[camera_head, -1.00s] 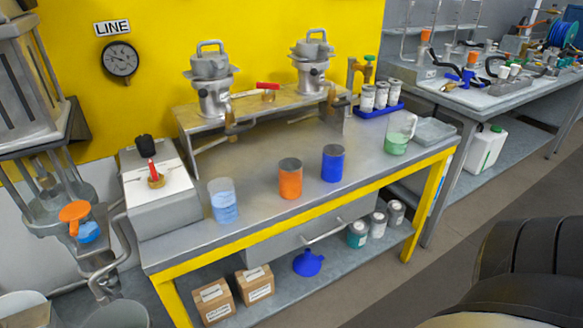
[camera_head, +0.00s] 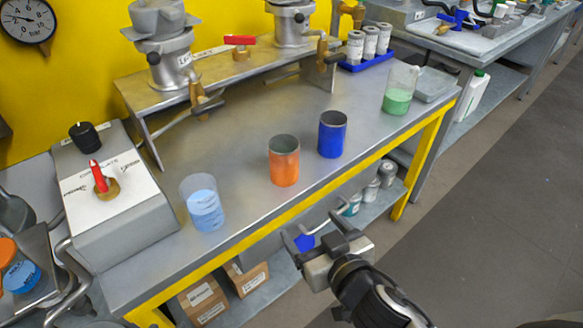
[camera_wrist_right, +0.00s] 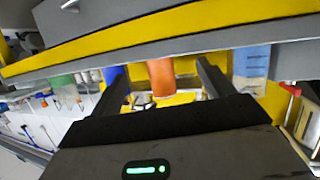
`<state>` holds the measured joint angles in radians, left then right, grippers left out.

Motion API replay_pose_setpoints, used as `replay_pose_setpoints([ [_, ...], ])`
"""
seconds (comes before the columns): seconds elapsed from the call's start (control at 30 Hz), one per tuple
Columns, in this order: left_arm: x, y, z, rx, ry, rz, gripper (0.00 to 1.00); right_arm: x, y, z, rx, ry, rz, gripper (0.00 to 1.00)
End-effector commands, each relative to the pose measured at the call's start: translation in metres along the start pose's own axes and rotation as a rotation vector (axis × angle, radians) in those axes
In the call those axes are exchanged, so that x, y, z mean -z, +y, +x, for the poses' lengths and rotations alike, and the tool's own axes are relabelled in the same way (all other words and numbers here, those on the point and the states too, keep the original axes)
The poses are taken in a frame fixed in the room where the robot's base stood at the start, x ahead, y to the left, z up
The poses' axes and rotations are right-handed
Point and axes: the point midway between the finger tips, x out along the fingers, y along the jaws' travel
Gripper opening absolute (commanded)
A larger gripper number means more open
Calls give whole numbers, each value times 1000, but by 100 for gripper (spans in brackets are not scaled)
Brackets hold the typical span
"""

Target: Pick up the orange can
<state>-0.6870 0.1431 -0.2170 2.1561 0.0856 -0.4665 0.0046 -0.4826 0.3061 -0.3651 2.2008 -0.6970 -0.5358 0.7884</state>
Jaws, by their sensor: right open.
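The orange can (camera_head: 284,161) stands upright on the grey workbench (camera_head: 240,185), near its front edge, between a blue can (camera_head: 332,134) and a beaker of blue liquid (camera_head: 203,203). My right gripper (camera_head: 312,232) is open and empty, in front of the bench's yellow front edge, apart from the can. In the right wrist view the orange can (camera_wrist_right: 162,78) shows between the two fingers (camera_wrist_right: 163,85), beyond them. The left gripper does not show.
A beaker of green liquid (camera_head: 399,90) stands at the bench's right end. A grey box with a red-handled fitting (camera_head: 104,185) is at the left. A raised metal shelf with valves (camera_head: 215,72) runs behind. Cardboard boxes (camera_head: 203,299) sit on the lower shelf.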

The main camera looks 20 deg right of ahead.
Motion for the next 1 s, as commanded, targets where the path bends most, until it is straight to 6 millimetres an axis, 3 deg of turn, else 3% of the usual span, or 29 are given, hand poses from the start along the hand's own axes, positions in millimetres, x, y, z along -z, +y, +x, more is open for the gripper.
replay_pose_setpoints([
  [0.1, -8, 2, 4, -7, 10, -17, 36, 31, 6, 6, -39, 160, 13, 80],
  [0.3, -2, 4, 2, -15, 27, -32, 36, 65, 9, 5, -55, 301, 42, 80],
  [0.53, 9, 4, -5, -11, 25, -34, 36, 83, 12, 44, -57, 312, 43, 80],
  [0.8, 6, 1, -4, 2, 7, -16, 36, 95, 15, 92, -56, 307, 45, 80],
  [1.0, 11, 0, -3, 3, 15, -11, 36, 97, 15, 105, -56, 305, 46, 80],
])
